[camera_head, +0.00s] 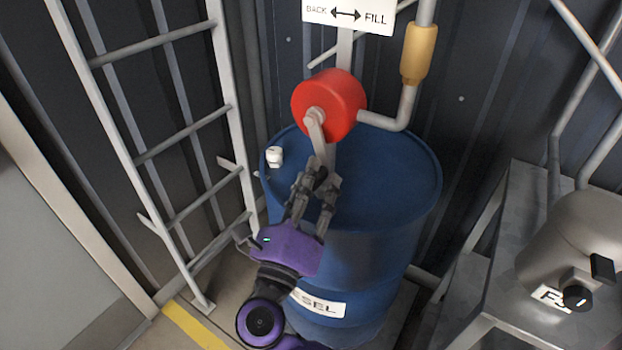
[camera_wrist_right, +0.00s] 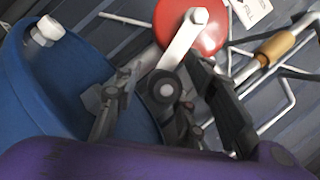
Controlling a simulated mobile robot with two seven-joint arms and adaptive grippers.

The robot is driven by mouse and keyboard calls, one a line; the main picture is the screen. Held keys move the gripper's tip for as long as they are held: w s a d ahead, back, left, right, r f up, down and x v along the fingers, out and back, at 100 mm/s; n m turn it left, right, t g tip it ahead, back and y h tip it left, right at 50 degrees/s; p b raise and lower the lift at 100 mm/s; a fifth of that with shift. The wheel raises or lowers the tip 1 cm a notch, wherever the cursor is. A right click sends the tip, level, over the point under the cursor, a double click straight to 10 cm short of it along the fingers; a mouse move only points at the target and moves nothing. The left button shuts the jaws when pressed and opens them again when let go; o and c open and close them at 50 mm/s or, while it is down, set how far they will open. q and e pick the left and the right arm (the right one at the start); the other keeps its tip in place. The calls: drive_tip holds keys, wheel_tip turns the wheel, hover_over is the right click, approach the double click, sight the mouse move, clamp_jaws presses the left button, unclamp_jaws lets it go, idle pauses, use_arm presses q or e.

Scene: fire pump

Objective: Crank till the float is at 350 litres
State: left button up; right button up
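The red round pump (camera_head: 331,104) stands over the blue drum (camera_head: 395,180). Its grey crank arm (camera_head: 316,132) points down, slightly right, and shows in the wrist view (camera_wrist_right: 180,45). The crank's dark handle (camera_wrist_right: 164,90) lies between the fingers of my right gripper (camera_head: 316,190). The fingers lean in on both sides of it and look shut on it, though the contact is partly hidden. A white fitting (camera_head: 274,157) stands on the drum's left rim; I see no litre scale or float reading. My left gripper is not in view.
A sign (camera_head: 347,14) above reads BACK and FILL with a double arrow. A pipe with a tan sleeve (camera_head: 418,54) runs right of the pump. A grey ladder (camera_head: 170,140) stands left. A metal stand (camera_head: 500,260) with a grey vessel (camera_head: 575,235) is at right.

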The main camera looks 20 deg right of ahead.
drive_tip(key=shift+w, duration=0.15)
clamp_jaws()
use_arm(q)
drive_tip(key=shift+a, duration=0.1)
use_arm(e)
drive_tip(key=shift+d, duration=0.1)
